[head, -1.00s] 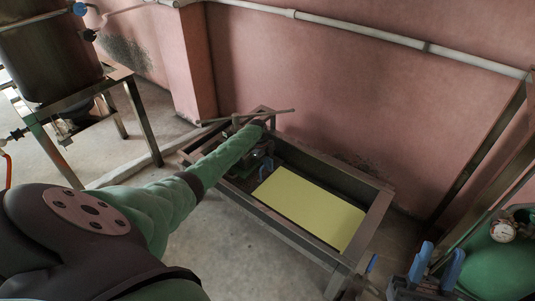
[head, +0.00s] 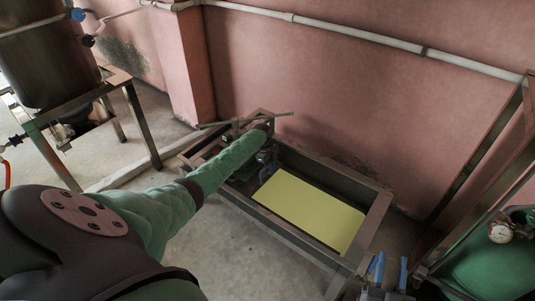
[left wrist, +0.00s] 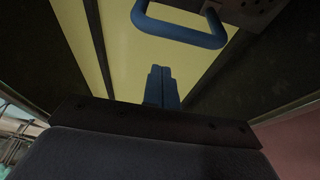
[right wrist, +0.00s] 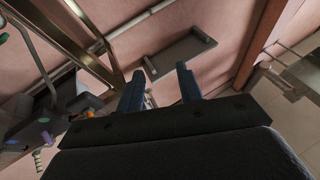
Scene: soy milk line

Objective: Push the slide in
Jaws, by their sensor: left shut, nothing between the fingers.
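The yellow panel (head: 309,208) lies inside a long metal frame (head: 374,223) on the floor by the wall. The left wrist view shows the yellow surface (left wrist: 125,60) between dark side walls. A blue loop handle (left wrist: 180,38) shows at the top of that view. My left gripper (left wrist: 159,72) is shut and empty, its blue fingertips pointing towards the handle with a visible gap. In the head view my left gripper (head: 268,164) is small and partly hidden by its arm at the panel's left end. My right gripper (head: 390,270) is open and empty, near the frame's right end.
A metal tank (head: 45,55) stands on a stand at the left. A pink wall (head: 330,100) with a white pipe (head: 360,34) runs behind the frame. The floor in front is clear.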

